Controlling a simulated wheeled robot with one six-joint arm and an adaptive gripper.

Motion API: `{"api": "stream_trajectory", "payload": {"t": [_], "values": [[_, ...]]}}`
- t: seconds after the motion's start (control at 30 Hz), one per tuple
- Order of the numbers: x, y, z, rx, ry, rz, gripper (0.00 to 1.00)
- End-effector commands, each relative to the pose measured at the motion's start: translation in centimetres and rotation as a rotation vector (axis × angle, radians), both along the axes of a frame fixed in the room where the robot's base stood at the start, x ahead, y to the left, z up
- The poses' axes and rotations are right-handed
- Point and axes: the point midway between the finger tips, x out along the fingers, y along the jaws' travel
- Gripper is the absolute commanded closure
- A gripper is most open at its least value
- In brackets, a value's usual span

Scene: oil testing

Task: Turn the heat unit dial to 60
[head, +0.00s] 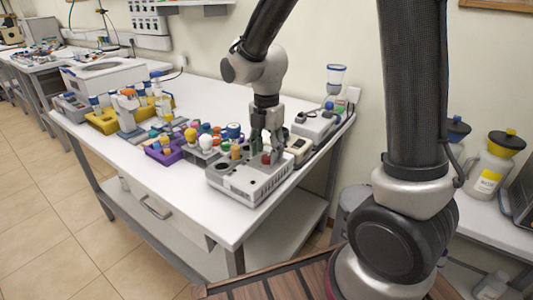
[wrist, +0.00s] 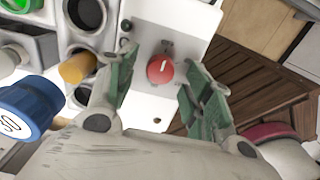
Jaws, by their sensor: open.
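The heat unit (head: 231,186) is a pale grey block with round wells, near the front right corner of the white table. The dial also shows as a small red spot in the head view (head: 266,158). My gripper (wrist: 160,100) is open, with green pads on both sides of the dial and a gap to each side. In the head view my gripper (head: 267,150) points down over the unit's right part. The dial's scale marks are too small to read.
An orange-topped vial (wrist: 78,67) stands in a well left of my fingers. A blue cap (wrist: 28,110) marked 30 is close at the left. A purple rack (head: 163,154) with coloured caps stands left of the unit. A small device (head: 314,125) stands behind.

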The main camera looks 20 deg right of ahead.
Motion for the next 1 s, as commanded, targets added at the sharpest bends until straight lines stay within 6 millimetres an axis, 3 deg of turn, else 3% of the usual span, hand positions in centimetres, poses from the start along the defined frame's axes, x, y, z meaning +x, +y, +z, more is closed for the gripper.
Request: {"api": "stream_trajectory", "payload": {"t": [0.13,0.37,0.4,0.67,1.0], "values": [[-0.03,-0.01,-1.07,-0.001,0.001,-0.001,0.49],[-0.03,-0.01,-1.2,0.0,0.0,-0.001,0.49],[-0.03,-0.01,-1.2,0.0,0.0,-0.001,0.51],[-0.02,-0.01,-1.18,0.0,0.0,-0.001,0.96],[-0.02,-0.01,-1.17,0.0,0.0,-0.036,0.96]]}}
